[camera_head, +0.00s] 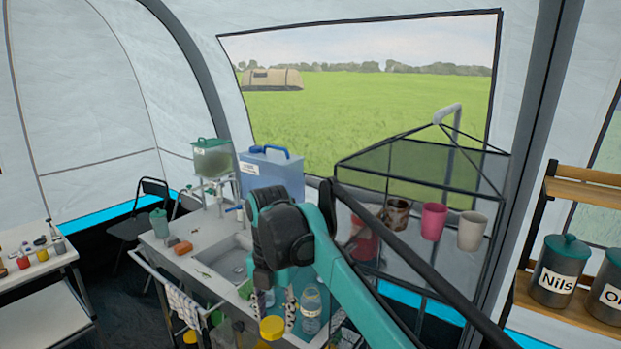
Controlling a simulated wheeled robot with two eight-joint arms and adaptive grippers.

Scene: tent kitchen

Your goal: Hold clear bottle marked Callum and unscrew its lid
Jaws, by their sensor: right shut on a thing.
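A clear bottle (311,302) with a pale label stands upright at the front of the sink counter, partly behind my teal right arm. The writing on its label is too small to read, and its lid is hard to make out. My right gripper (310,315) is low at the counter's front right, with patterned finger parts beside the bottle. It is shut on the bottle, though the contact is largely hidden by the arm. My left gripper is not in view.
The sink (232,262) is to the left, with a blue water container (270,172) behind. A hanging mesh rack with cups (434,215) is at the right. Labelled canisters (559,272) stand on wooden shelves.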

